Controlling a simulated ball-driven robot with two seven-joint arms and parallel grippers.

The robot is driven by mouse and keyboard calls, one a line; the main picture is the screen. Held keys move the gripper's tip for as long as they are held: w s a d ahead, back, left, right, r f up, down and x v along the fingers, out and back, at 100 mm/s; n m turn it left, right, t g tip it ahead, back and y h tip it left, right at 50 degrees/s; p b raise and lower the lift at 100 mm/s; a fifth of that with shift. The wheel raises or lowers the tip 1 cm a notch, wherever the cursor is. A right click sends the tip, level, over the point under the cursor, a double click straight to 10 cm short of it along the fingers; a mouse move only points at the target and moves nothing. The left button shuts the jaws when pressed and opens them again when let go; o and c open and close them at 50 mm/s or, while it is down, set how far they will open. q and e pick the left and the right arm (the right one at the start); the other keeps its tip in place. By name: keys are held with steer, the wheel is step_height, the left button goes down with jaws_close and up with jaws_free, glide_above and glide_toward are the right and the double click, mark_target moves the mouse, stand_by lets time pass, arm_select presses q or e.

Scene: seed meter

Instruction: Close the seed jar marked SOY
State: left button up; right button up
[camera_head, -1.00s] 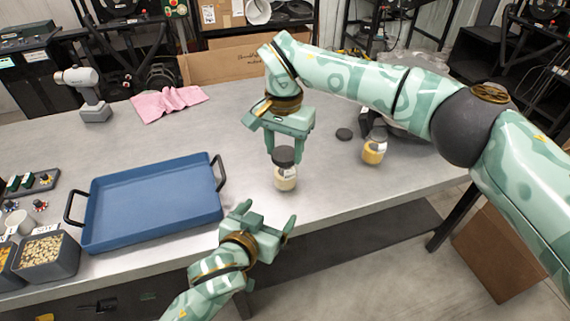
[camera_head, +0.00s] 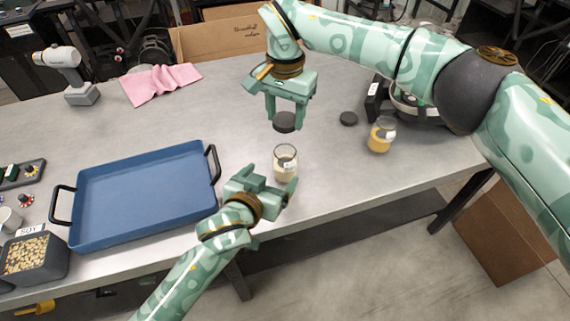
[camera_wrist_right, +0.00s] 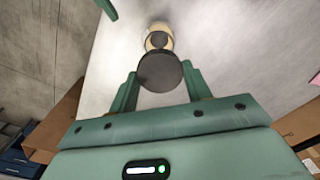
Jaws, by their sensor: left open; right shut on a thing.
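A clear jar (camera_head: 285,165) with pale contents stands upright and open near the table's front edge; its label is too small to read. My right gripper (camera_head: 286,118) is shut on a dark round lid (camera_head: 284,123), held above the jar with a clear gap. In the right wrist view the lid (camera_wrist_right: 160,72) sits between the fingers of my right gripper (camera_wrist_right: 158,88), with the jar (camera_wrist_right: 158,36) beyond it, partly hidden. My left gripper (camera_head: 269,181) is open, close to the jar's near side; I cannot tell whether it touches.
A second open jar (camera_head: 381,137) with yellow contents stands to the right, near a dark lid (camera_head: 348,118) lying flat. A blue tray (camera_head: 145,192) and a seed bin marked SOY (camera_head: 38,262) are at left. A pink cloth (camera_head: 160,84) lies behind.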

mark_target(285, 159)
arm_select(q)
steer(key=x, duration=1)
steer(key=shift+w+d, duration=0.1)
arm_select(e)
steer(key=shift+s, duration=0.1)
arm_select(q)
steer(key=c, duration=1.5)
arm_select(e)
steer(key=shift+f, duration=2.45)
steer(key=shift+f, duration=0.9)
steer(key=shift+f, duration=0.5)
arm_select(q)
jaws_close()
arm_select(e)
steer(key=m, duration=0.6)
steer(key=shift+m, duration=0.4)
